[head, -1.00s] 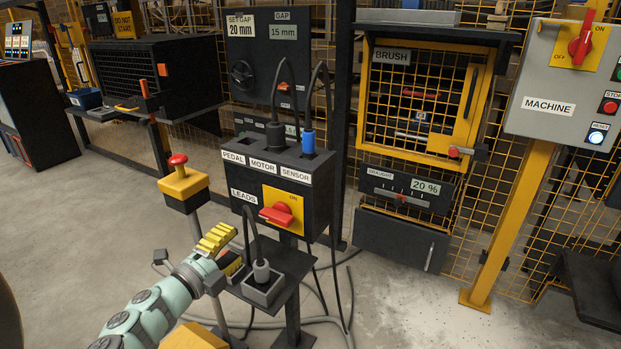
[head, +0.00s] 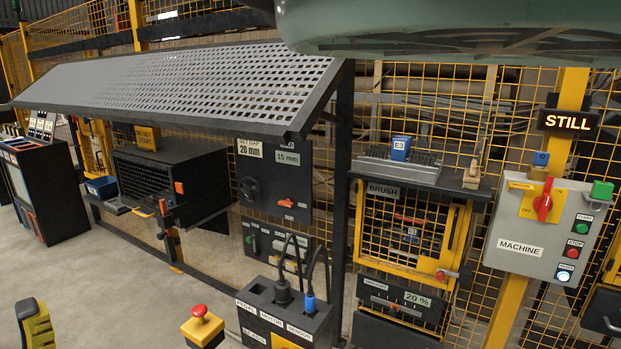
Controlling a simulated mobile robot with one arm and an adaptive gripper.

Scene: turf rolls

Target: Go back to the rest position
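I see nothing held in the part that shows. It is well to the left of the black plug box (head: 285,312) and the red stop button on its yellow housing (head: 202,327). A large green-grey part of my arm crosses the top right of the view.
The brush cabinet (head: 412,235) and grey machine panel (head: 541,232) stand at the right, with a sign reading STILL (head: 571,121) above. Bare floor (head: 95,285) lies at the left.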

